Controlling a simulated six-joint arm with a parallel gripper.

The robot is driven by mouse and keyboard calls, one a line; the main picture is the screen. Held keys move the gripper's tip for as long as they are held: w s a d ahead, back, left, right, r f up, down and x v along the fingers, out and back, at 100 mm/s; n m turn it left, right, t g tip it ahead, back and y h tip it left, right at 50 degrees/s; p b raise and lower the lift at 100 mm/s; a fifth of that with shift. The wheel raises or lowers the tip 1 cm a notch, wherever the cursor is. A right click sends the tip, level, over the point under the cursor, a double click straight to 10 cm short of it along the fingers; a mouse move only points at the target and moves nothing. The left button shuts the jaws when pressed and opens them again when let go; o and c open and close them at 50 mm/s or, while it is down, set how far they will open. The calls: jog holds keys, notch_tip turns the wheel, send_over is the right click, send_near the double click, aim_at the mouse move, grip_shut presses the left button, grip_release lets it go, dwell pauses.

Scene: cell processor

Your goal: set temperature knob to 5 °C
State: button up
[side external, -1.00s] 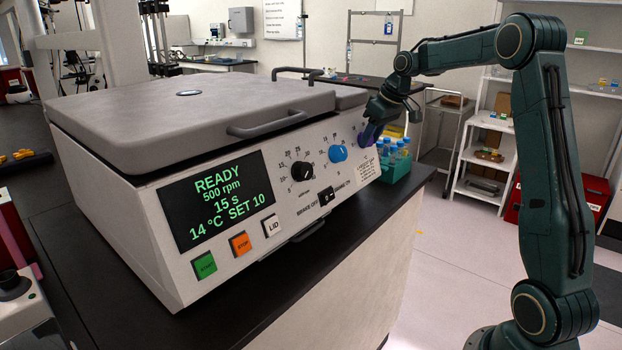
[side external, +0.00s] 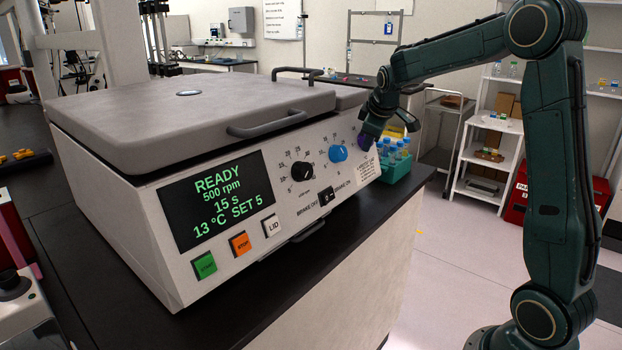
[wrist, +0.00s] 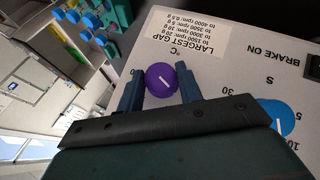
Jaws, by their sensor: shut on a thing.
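The purple temperature knob (wrist: 162,80) sits on the front panel beside the °C marking, with a white pointer line. My gripper (wrist: 160,88) has one finger on each side of it and is shut on it. In the side view the purple knob (side external: 365,141) shows at the panel's right end, partly hidden by my gripper (side external: 370,128). The machine's display (side external: 221,202) reads READY, 500 rpm, 15 s, 13 °C, SET 5. My fingers hide part of the knob's scale.
A blue knob (side external: 337,153) and a black knob (side external: 302,171) are left of the purple one. A brake switch (side external: 326,195) is below them. A teal rack (side external: 397,168) with blue-capped tubes stands close on the right. The machine's lid (side external: 190,110) is closed.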

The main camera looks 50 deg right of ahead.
jog(key=n+h, duration=0.1)
jog(key=h, duration=0.1)
jog(key=n+t+h, duration=0.1)
jog(key=shift+a+f+n+t+h, duration=0.1)
jog(key=shift+a+n+t+h, duration=0.1)
jog(key=shift+n+t+h, duration=0.15)
dwell(0.5)
jog(key=o, duration=1)
jog(key=shift+s, duration=0.1)
jog(key=v, duration=1.3)
jog(key=shift+s+a+r, duration=0.1)
jog(key=shift+a+r, duration=0.1)
jog(key=shift+a, duration=0.15)
jog(key=s+a+f+m+y, duration=0.2)
jog(key=s+a, duration=0.3)
jog(key=s, duration=0.2)
jog(key=s+a+f+m+y, duration=0.2)
jog(key=s+a+y, duration=0.1)
jog(key=s+a, duration=0.3)
jog(key=s+a+f+m+g+y, duration=0.1)
jog(key=s+a+f+m+y, duration=0.1)
jog(key=s+a, duration=0.4)
jog(key=shift+s+a+f+y, duration=0.1)
jog(key=shift+s+f+y, duration=0.1)
jog(key=shift+s+y, duration=0.25)
jog(key=shift+s+a+f+y, duration=0.1)
jog(key=shift+s+f+y, duration=0.15)
jog(key=shift+s, duration=0.3)
